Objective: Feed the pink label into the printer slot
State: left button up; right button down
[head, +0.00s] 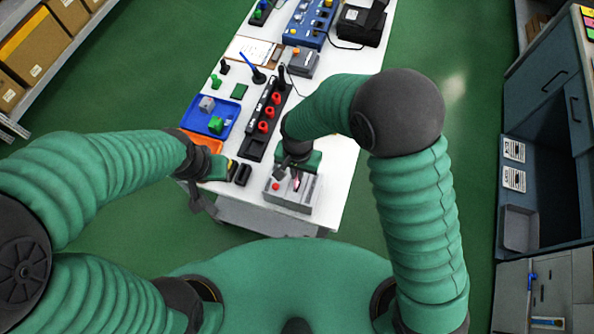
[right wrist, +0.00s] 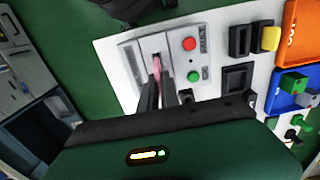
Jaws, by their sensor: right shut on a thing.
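The printer is a light grey box (head: 302,199) at the near end of the white table, with a red button. In the right wrist view its face (right wrist: 128,62) shows red and green buttons and a dark slot (right wrist: 154,54). My right gripper (head: 296,178) is over the printer, its two dark fingers (right wrist: 158,92) shut on the pink label (right wrist: 157,67). The label's far end is at the slot; I cannot tell how far inside it is. My left gripper (head: 222,170) is by the table's left edge; its fingertips are unclear.
Black and yellow blocks (right wrist: 270,38) stand beside the printer. An orange tray (head: 204,140), a blue tray (head: 228,112) and a black strip with red knobs (head: 257,146) lie farther up the table. Bare white tabletop (head: 340,165) lies right of the printer.

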jog(key=shift+d, duration=0.1)
jog(key=shift+f, duration=0.25)
jog(key=shift+f+b, duration=1.3)
jog(key=shift+f, duration=0.35)
jog(key=c, duration=1.5)
grip_release()
notch_tip(320, 180, up, 17)
jog(key=b, duration=0.1)
jog(key=shift+f, duration=0.15)
